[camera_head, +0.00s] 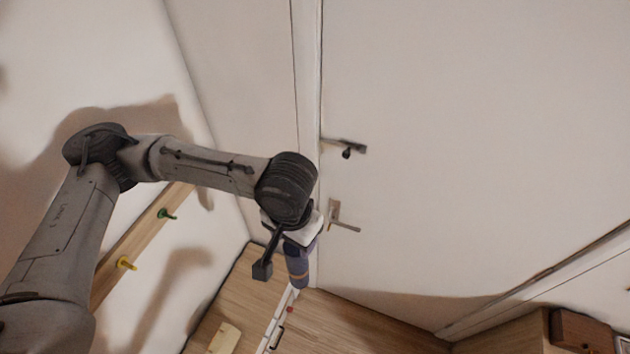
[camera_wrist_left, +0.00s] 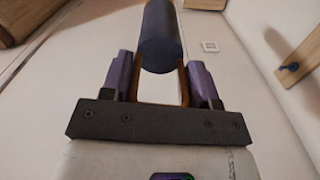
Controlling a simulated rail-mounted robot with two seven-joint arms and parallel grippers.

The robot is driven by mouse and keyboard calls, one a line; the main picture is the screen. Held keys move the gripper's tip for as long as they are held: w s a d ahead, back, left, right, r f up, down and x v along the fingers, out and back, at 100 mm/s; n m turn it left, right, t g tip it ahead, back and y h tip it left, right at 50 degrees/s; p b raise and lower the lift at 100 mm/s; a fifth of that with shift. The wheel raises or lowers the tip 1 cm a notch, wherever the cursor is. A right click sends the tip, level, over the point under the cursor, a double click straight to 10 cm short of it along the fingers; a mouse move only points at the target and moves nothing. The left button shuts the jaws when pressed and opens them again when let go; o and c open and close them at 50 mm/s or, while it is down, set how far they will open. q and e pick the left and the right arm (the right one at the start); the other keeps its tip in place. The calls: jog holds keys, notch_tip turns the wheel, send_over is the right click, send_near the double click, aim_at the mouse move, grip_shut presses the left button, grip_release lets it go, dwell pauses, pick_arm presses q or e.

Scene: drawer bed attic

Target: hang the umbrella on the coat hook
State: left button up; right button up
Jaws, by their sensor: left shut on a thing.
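Only one rounded end of the umbrella shows clearly; the rest runs out at the top of that view. The wooden coat rack (camera_head: 110,270) is on the left wall, with a green hook (camera_head: 165,214) and a yellow hook (camera_head: 125,263). A dark blue hook (camera_wrist_left: 290,67) shows in the wrist view. The gripper is apart from the hooks.
A white door (camera_head: 470,150) with metal handles (camera_head: 343,146) stands beyond the gripper. A wooden cabinet with a dark brown box (camera_head: 580,332) is at lower right. The wooden floor (camera_head: 350,325) shows below. A white wall switch (camera_wrist_left: 210,46) shows in the wrist view.

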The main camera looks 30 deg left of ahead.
pick_arm(q)
jog(key=shift+f, duration=0.1)
jog(key=s+d+f+n+b, duration=0.1)
jog(key=s+f+b, duration=0.3)
jog(key=f+b, duration=1.1)
jog(key=s+d+f+n+b, duration=0.1)
jog(key=s+f+b, duration=0.45)
jog(key=f, duration=1.75)
jog(key=w+a+f+n+b, duration=0.1)
jog(key=w+a+f+b, duration=0.3)
jog(key=f, duration=0.5)
jog(key=w+a+f+n+b, duration=0.1)
jog(key=w+a+f+b, duration=0.2)
jog(key=w+f+b, duration=0.35)
jog(key=w+a+f+m, duration=0.2)
jog(key=w+a+m, duration=0.2)
jog(key=a+m, duration=0.3)
jog(key=w+a+f+m, duration=0.3)
jog(key=a+m, duration=0.3)
jog(key=m, duration=0.7)
jog(key=shift+w+a, duration=0.4)
jog(key=shift+w, duration=0.05)
